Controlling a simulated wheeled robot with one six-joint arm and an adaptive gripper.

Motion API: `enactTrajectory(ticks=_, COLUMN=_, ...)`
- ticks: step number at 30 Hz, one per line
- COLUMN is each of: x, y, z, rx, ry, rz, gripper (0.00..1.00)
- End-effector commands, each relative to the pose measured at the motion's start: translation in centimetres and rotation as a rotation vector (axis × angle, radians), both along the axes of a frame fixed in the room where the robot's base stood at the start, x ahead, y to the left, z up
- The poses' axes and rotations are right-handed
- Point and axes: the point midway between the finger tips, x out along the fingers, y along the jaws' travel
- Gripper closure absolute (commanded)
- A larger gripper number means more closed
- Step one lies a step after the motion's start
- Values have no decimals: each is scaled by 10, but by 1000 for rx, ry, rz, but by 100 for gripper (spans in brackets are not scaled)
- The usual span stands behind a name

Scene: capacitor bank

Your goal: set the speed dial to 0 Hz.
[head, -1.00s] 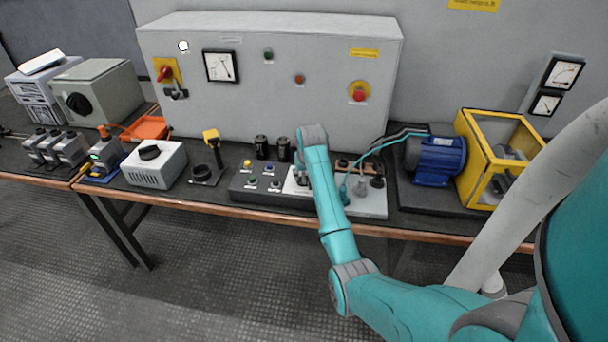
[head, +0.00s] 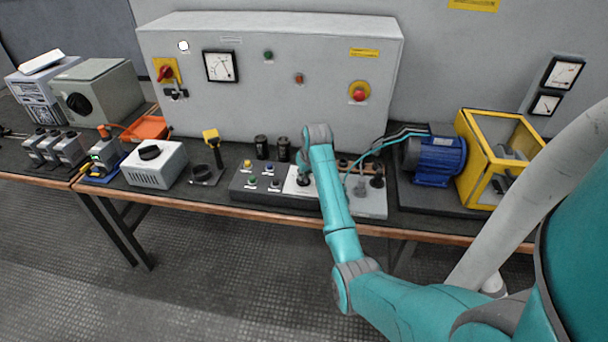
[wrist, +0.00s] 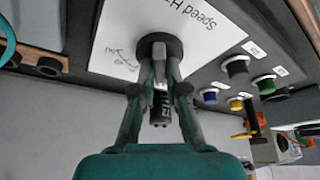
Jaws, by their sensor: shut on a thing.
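The speed dial is a round black knob (wrist: 160,46) on a white plate (wrist: 116,46) printed "Speed Hz", which shows upside down in the wrist view. My gripper (wrist: 160,66) has its two fingers closed on the knob, one on each side. In the head view the white plate (head: 291,182) lies on the dark control panel, left of my forearm. My gripper reaches down there, mostly hidden by my wrist. Some scale marks show on the plate beside the knob, but the knob's pointer and setting cannot be read.
Several coloured buttons (wrist: 238,68) sit beside the plate on the panel. A teal cable (head: 373,149) runs right of my arm towards a blue motor (head: 436,158). A tall grey cabinet (head: 300,75) stands behind.

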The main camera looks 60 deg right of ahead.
Motion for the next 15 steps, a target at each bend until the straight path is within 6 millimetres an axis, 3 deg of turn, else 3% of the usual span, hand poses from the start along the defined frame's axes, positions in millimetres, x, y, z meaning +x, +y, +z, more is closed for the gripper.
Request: enactTrajectory(ticks=15, x=-1, y=-3, z=0, rx=1, ry=0, rz=419, gripper=100)
